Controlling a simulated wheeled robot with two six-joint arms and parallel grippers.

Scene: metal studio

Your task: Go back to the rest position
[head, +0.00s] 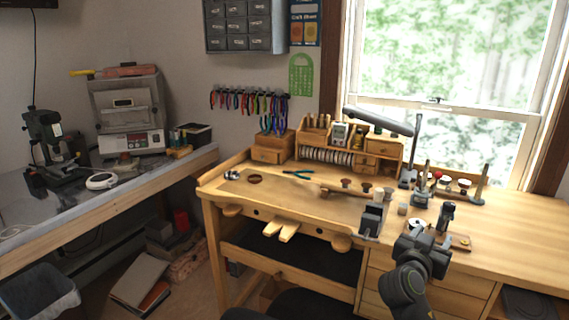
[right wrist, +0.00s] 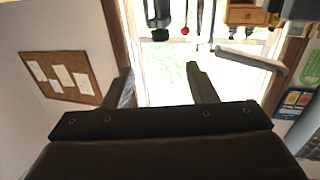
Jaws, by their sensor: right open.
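My right gripper (head: 426,243) shows in the head view at the lower right, in front of the workbench's drawers and front edge. In the right wrist view its two fingers (right wrist: 160,70) stand apart with nothing between them, so it is open and empty. Beyond the fingers that view shows the bright window and, upside down, several bench tools along the top. My left gripper and left arm are in neither view.
The wooden workbench (head: 300,212) carries pliers (head: 298,174), a hammer (head: 340,191), a small vise-like block (head: 371,219) and several standing tools. A desk lamp (head: 378,120) reaches over it. The bench's right end looks clear. A grey side table (head: 40,215) stands left.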

